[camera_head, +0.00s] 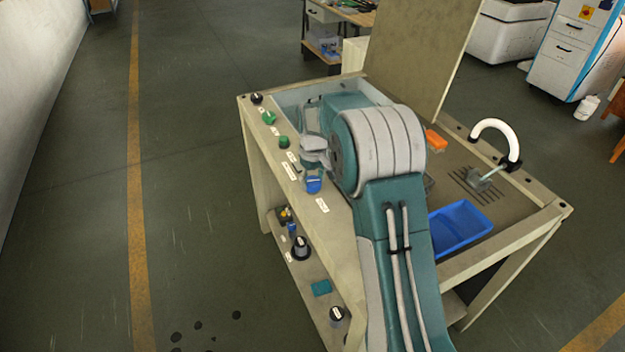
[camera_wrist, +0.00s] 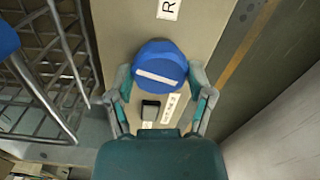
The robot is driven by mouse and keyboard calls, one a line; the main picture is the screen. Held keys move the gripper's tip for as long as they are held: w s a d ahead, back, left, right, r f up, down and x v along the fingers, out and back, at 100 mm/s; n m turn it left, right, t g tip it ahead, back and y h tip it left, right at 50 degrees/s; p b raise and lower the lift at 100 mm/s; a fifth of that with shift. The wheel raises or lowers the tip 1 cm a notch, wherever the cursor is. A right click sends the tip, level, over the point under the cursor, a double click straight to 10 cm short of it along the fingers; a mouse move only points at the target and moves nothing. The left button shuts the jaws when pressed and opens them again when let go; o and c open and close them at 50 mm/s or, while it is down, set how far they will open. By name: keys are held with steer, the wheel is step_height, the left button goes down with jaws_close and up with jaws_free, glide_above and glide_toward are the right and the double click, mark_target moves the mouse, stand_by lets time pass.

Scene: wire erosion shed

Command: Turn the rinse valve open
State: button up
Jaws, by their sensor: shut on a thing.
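A round blue knob (camera_wrist: 160,62) with a white bar across its face sits on the beige front rail of the bench. In the wrist view, the bar lies nearly crosswise, tilted down to the right. A label with a letter R is just beyond it, so I take it as the rinse valve. The knob also shows in the head view (camera_head: 314,185), partly covered by my arm. My gripper (camera_wrist: 159,76) is shut on the knob, with one finger at each side. In the head view, the fingers are mostly hidden.
Green knobs (camera_head: 269,117) and a black knob (camera_head: 257,98) line the same rail. A black button (camera_wrist: 150,109) is close below the blue knob. A blue tray (camera_head: 461,226), an orange block (camera_head: 435,139) and a white curved pipe (camera_head: 495,128) are on the bench.

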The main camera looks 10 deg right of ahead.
mark_target(312, 180)
steer(key=shift+f+n, duration=0.15)
steer(key=shift+n, duration=1.25)
steer(key=o, duration=1.1)
step_height(312, 180, up, 12)
steer(key=shift+w+r, duration=0.1)
